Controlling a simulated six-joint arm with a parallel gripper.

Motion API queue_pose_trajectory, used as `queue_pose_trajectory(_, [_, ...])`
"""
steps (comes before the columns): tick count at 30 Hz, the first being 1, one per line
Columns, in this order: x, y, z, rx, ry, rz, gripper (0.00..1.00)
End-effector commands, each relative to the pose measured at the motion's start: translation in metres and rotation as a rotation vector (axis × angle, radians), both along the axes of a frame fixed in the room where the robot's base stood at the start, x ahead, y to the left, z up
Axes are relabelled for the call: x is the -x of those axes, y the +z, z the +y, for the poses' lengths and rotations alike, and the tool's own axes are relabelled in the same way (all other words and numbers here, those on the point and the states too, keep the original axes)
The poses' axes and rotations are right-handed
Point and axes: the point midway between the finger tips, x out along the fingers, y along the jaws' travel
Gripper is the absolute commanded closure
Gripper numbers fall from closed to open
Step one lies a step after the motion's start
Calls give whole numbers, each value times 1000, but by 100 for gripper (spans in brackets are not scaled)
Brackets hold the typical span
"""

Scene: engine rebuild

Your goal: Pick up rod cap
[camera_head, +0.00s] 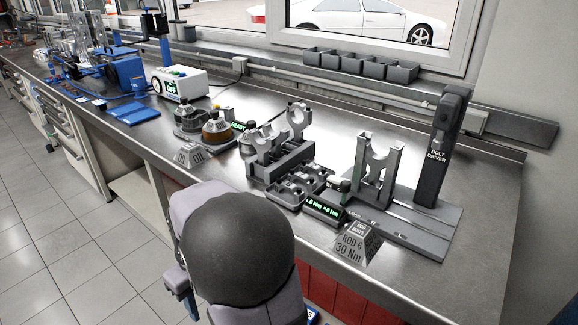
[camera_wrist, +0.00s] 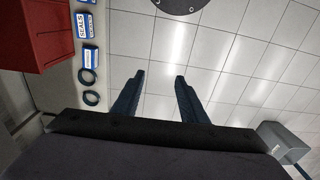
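Several grey metal parts, shaped like rod caps, lie in a low tray-like holder (camera_head: 290,196) on the bench in the head view. They are small and I cannot tell them apart clearly. Behind them, connecting rods (camera_head: 298,117) stand in a dark rack (camera_head: 262,176). My gripper (camera_wrist: 159,77) shows in the wrist view with two blue fingers apart and nothing between them. It points at the tiled floor, away from the bench parts. No rod cap shows in the wrist view.
A "ROD 6 30 Nm" block (camera_head: 353,245) and a green-lit display (camera_head: 325,209) sit near the bench's front edge. A grey fixture (camera_head: 378,170) and an upright bolt driver (camera_head: 440,150) stand to the right. Oil containers (camera_head: 217,133) stand left. A red drawer (camera_wrist: 38,35) shows in the wrist view.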

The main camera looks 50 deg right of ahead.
Motion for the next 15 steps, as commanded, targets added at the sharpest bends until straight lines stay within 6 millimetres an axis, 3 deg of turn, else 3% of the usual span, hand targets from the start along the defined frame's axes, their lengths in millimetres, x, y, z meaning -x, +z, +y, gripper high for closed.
queue_pose_trajectory(1, [-8,32,-17,-4,-7,-7,61])
queue_pose_trajectory(9, [-36,113,-105,-18,15,-47,61])
queue_pose_trajectory(15, [-38,164,-174,-16,23,-81,61])
